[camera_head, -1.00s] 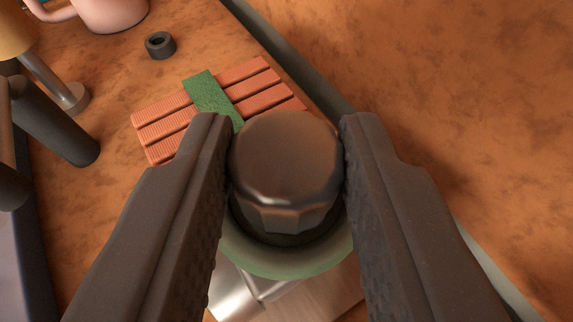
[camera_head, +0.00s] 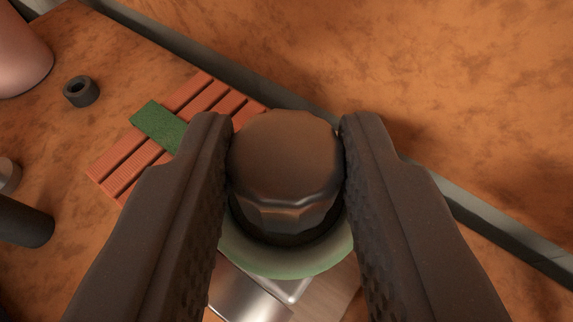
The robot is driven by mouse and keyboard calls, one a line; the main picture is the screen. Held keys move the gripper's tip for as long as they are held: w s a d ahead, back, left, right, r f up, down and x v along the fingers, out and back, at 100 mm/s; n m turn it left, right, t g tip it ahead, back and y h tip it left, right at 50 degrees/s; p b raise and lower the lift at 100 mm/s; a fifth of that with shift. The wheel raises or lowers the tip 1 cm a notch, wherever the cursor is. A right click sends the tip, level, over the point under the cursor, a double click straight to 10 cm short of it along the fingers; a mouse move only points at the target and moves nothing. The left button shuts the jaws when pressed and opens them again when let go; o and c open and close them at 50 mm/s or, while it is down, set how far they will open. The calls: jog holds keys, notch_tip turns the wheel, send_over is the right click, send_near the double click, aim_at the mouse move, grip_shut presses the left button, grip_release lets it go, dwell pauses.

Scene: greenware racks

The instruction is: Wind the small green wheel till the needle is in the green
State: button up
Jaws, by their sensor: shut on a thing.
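My gripper (camera_head: 286,165) is shut on a dark faceted knob (camera_head: 285,160), one finger pressed on each side of it. Below the knob shows the pale green rim of the small wheel (camera_head: 290,262), partly hidden by the knob and my fingers. No needle or dial face shows in this view.
A bundle of orange-red ribbed bars (camera_head: 205,95) with a green band (camera_head: 158,126) lies behind and left. A small black ring (camera_head: 81,91) and a pink rounded vessel (camera_head: 20,50) are at upper left. A dark cylinder (camera_head: 25,222) lies at left. A grey edge strip (camera_head: 500,228) runs diagonally behind the wheel.

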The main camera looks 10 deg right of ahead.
jog(key=shift+w+a+r+m+g+h+p, duration=0.15)
jog(key=shift+m+h+p, duration=0.35)
jog(key=shift+p, duration=1.5)
jog(key=shift+s+a+r+m+g+h+p, duration=0.15)
jog(key=shift+m+h+p, duration=0.3)
jog(key=shift+p, duration=1.55)
jog(key=p, duration=0.3)
jog(key=shift+d+f+m+h, duration=0.1)
jog(key=shift+d+m+h, duration=0.15)
jog(key=shift+h, duration=0.1)
jog(key=p, duration=0.4)
jog(key=shift+w+a+m+h, duration=0.1)
jog(key=shift+a+m+h, duration=0.05)
jog(key=shift+m+h, duration=0.2)
jog(key=g+h+p, duration=0.1)
jog(key=p, duration=0.4)
jog(key=shift+r+m+p, duration=0.2)
jog(key=shift+m+p, duration=0.1)
jog(key=shift+m, duration=0.05)
jog(key=p, duration=0.2)
jog(key=shift+a+f+p, duration=0.1)
jog(key=shift+f+p, duration=0.05)
jog(key=shift+p, duration=0.15)
jog(key=m+p, duration=0.1)
jog(key=p, duration=0.1)
jog(key=g+h+p, duration=0.1)
jog(key=p, duration=0.2)
jog(key=shift+w+a+m+h, duration=0.15)
jog(key=shift+m+h, duration=0.1)
jog(key=shift+m, duration=0.15)
